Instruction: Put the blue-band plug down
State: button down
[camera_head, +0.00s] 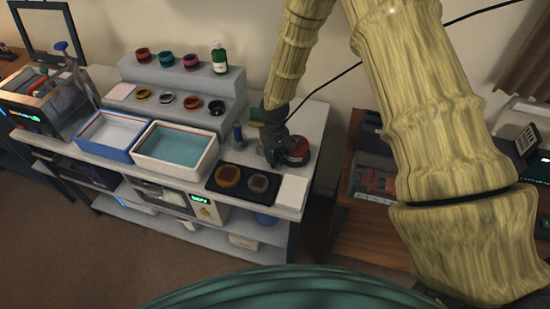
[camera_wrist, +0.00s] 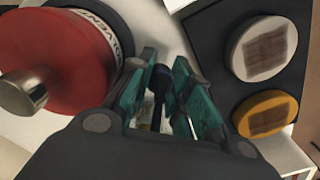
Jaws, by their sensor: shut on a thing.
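My gripper (camera_head: 275,150) is low over the right part of the white bench, beside a red can. In the wrist view its teal-lined fingers (camera_wrist: 160,100) are shut on a slim, dark, bluish piece (camera_wrist: 160,78), which I take for the blue-band plug. The fingers and palm hide much of the piece, and its band is not clear. I cannot tell whether its lower end touches the bench. In the head view the plug is hidden by the gripper.
The red solvent can (camera_wrist: 60,60) is close on one side. A black mat (camera_wrist: 215,35) with grey and orange round pieces is on the other. A dark blue cylinder (camera_head: 238,135) stands left of my gripper. A white pad (camera_head: 292,191) lies at the front right.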

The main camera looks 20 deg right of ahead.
jog(key=shift+f, duration=0.65)
jog(key=shift+f, duration=0.15)
jog(key=c, duration=1.6)
grip_release()
